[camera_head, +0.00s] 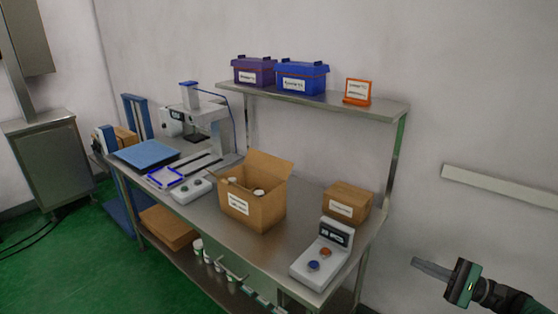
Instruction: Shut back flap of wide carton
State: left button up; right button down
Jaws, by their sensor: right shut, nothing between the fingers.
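The wide carton (262,209) stands on the steel workbench, with a white label on its front. Its back flap (268,168) is up and tilted back, so the top is open. Pale round items show inside. My right gripper (432,269) is at the lower right, shut and empty, to the right of the bench and well apart from the carton. My left gripper is not in view.
A small closed carton (347,203) and a grey scale-like device (322,255) stand right of the wide carton. A shelf (325,100) with purple and blue boxes hangs above the bench's back. A white press-like machine (212,125) stands at left.

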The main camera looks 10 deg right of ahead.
aim_at(278, 166)
jog(key=i+j, duration=0.2)
jog(key=i, duration=0.25)
jog(key=i+j, duration=0.25)
jog(key=i, duration=0.2)
jog(key=i+j, duration=0.2)
jog(key=i, duration=0.25)
jog(key=i+j, duration=0.2)
jog(key=i, duration=0.25)
